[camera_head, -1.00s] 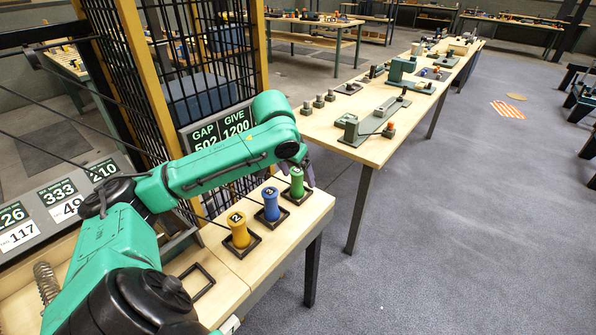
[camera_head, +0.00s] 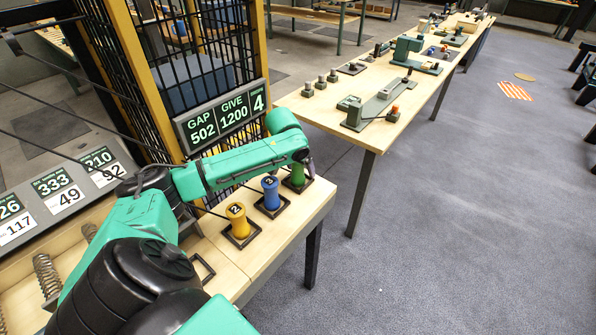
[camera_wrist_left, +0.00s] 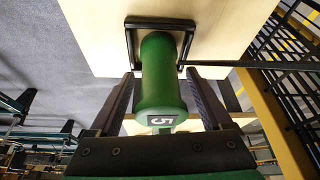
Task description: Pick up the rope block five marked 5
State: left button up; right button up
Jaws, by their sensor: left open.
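The green rope block marked 5 (camera_wrist_left: 160,80) stands in a dark square frame on the wooden bench. In the left wrist view it lies between the two dark fingers of my left gripper (camera_wrist_left: 160,90), which is open, with a gap visible on each side. In the head view the green block (camera_head: 297,178) is partly hidden behind my left arm and gripper (camera_head: 308,168). My right gripper is not in view.
A yellow block marked 2 (camera_head: 238,220) and a blue block marked 3 (camera_head: 271,193) stand in frames beside the green one. An empty frame (camera_head: 203,270) is nearer. A metal grid (camera_head: 207,75) and a GAP/GIVE sign (camera_head: 222,116) rise behind.

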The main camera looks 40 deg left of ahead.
pick_arm(q)
grip_shut()
jog(key=shift+a, duration=0.1)
jog(key=shift+w+r, duration=0.1)
